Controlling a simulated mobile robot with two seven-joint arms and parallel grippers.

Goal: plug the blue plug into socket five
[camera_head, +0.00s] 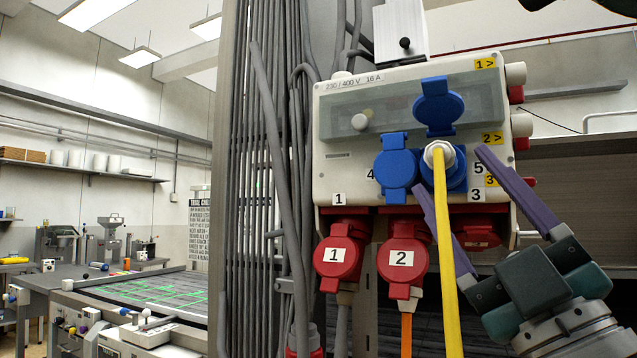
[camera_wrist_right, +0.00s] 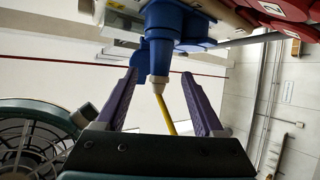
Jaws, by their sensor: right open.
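The blue plug (camera_head: 439,155) with its pale cable end and yellow cable (camera_head: 446,262) sits at socket five (camera_head: 459,177), beside the number 5 label. It looks in line with the socket; how deep it sits is hard to tell. In the right wrist view the blue plug (camera_wrist_right: 158,48) points up to the panel, its cable hanging down. My right gripper (camera_head: 451,170) is open. Its purple fingers stand on either side of the plug's cable end, apart from it, as the right wrist view (camera_wrist_right: 160,75) shows. My left gripper is not in view.
The socket box (camera_head: 330,115) also carries a blue-lidded socket 4 (camera_head: 395,168), an upper blue lid (camera_head: 438,106), and red plugs 1 (camera_head: 338,262) and 2 (camera_head: 402,265) below. Grey cables (camera_head: 285,180) hang at its left. A workbench (camera_head: 140,295) stands farther left.

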